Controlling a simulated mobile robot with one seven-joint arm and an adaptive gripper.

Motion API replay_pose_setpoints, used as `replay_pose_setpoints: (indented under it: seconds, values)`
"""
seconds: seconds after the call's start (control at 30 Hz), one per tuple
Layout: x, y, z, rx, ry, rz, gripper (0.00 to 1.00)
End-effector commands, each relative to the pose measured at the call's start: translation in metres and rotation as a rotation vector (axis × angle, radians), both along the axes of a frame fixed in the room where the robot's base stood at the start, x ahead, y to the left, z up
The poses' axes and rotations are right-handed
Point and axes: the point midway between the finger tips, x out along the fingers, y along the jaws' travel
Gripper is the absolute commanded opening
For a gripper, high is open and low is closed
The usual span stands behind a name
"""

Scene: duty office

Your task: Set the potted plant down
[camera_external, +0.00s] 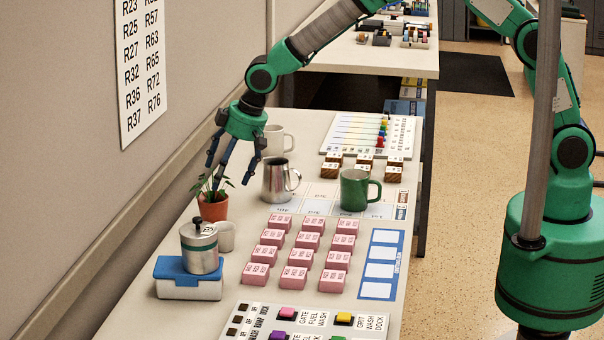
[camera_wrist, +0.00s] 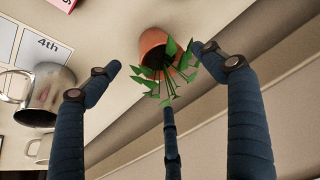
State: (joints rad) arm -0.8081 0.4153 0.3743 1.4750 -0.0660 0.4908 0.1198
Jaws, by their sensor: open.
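The potted plant, a terracotta pot (camera_external: 213,208) with thin green leaves, stands upright on the left side of the table (camera_external: 150,312), close to the wall. In the wrist view the pot (camera_wrist: 153,45) and its leaves show beyond the fingertips. My gripper (camera_external: 231,165) is above the plant and a little to its right in the external view, pointing down. Its dark fingers are spread open and hold nothing. In the wrist view the gripper (camera_wrist: 160,78) has its fingers apart, with the leaves between and just past the tips. Contact with the leaves is hard to tell.
A metal pitcher (camera_external: 278,180), a white mug (camera_external: 277,140) and a green mug (camera_external: 356,190) stand to the right. A small pale cup (camera_external: 225,236) and a canister (camera_external: 199,248) on a blue-lidded box (camera_external: 188,280) are nearer. Pink blocks (camera_external: 300,257) cover the middle.

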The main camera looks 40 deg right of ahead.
Motion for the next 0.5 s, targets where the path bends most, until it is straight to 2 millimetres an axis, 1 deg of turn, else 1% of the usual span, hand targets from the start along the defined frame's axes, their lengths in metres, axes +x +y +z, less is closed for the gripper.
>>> replay_pose_setpoints:
  seconds: [0.03,0.2,0.33,0.5]
  values:
    - [-0.002,-0.002,0.010,0.001,-0.001,0.000,0.82]
    - [-0.008,-0.007,0.028,0.000,0.000,0.000,0.82]
    - [-0.011,-0.010,0.036,0.000,0.000,0.000,0.82]
    - [-0.012,-0.011,0.039,0.000,0.000,0.000,0.82]
